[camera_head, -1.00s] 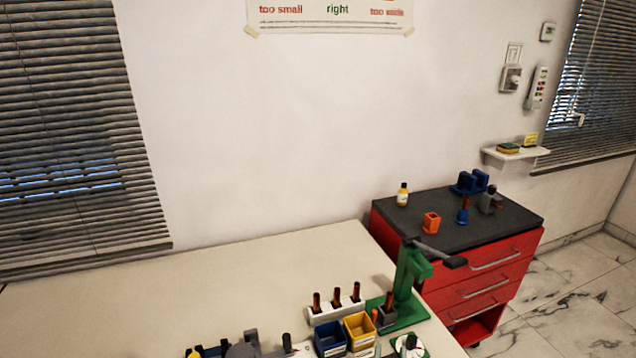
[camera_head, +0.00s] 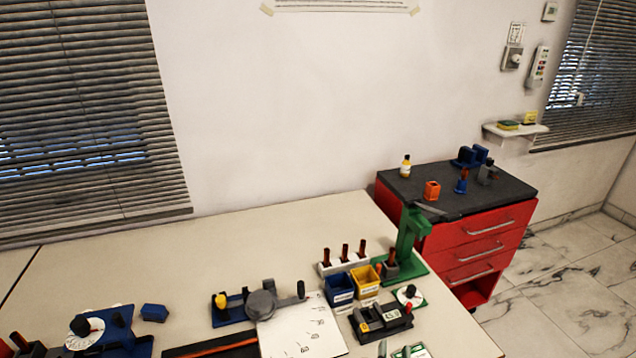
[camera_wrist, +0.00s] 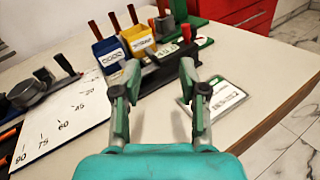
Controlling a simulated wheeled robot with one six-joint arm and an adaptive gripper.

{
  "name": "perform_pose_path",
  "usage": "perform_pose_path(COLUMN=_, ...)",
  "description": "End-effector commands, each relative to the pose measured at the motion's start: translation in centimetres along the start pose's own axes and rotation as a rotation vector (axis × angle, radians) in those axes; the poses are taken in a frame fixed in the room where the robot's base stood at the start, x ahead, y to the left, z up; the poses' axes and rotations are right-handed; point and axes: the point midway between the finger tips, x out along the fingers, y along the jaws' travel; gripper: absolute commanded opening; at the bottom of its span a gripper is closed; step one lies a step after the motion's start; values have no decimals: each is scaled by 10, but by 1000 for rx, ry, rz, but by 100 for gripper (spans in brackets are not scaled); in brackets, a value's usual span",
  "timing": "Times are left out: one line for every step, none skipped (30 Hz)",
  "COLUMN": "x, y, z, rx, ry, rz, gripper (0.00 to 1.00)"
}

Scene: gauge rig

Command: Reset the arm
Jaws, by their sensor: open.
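My gripper (camera_wrist: 158,100) shows in the wrist view with its two fingers apart and nothing between them. It hangs above the front part of the table (camera_wrist: 245,60). Beyond the fingers is a dark device with a small display (camera_wrist: 165,52). The green-edged label card (camera_wrist: 215,99) lies on the table right of the right finger. My gripper does not show in the head view.
A blue bin (camera_head: 340,289) and a yellow bin (camera_head: 365,282) stand before a white rack (camera_head: 340,262) of brown-handled pieces. A green stand (camera_head: 408,245) is beside them. A white scale sheet (camera_head: 305,335) lies in front. The table's back left (camera_head: 130,255) is clear. A red drawer cabinet (camera_head: 490,235) stands at right.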

Motion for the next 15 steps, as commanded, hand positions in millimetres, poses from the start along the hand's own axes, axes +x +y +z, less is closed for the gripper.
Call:
perform_pose_path(x=-7, y=-4, z=-5, rx=36, ry=12, rz=4, gripper=43)
perform_pose_path(x=-11, y=-5, z=-8, rx=59, ry=18, rz=7, gripper=43)
perform_pose_path(x=-16, y=-7, z=-11, rx=97, ry=28, rz=12, gripper=43)
perform_pose_path(x=-20, y=-8, z=-13, rx=126, ry=34, rz=15, gripper=43)
perform_pose_path(x=-25, y=-10, z=-16, rx=156, ry=42, rz=18, gripper=43)
perform_pose_path(x=-32, y=-12, z=-20, rx=199, ry=53, rz=22, gripper=43)
perform_pose_path(x=-38, y=-14, z=-23, rx=233, ry=62, rz=26, gripper=43)
perform_pose_path(x=-43, y=-16, z=-26, rx=271, ry=71, rz=29, gripper=43)
perform_pose_path(x=-52, y=-19, z=-30, rx=325, ry=86, rz=31, gripper=43)
perform_pose_path(x=-59, y=-21, z=-33, rx=373, ry=97, rz=34, gripper=43)
perform_pose_path(x=-67, y=-24, z=-36, rx=422, ry=109, rz=36, gripper=43)
perform_pose_path(x=-79, y=-28, z=-41, rx=498, ry=128, rz=36, gripper=43)
perform_pose_path(x=-89, y=-30, z=-44, rx=561, ry=143, rz=36, gripper=43)
perform_pose_path(x=-99, y=-33, z=-48, rx=626, ry=158, rz=35, gripper=43)
perform_pose_path(x=-114, y=-37, z=-51, rx=718, ry=178, rz=33, gripper=43)
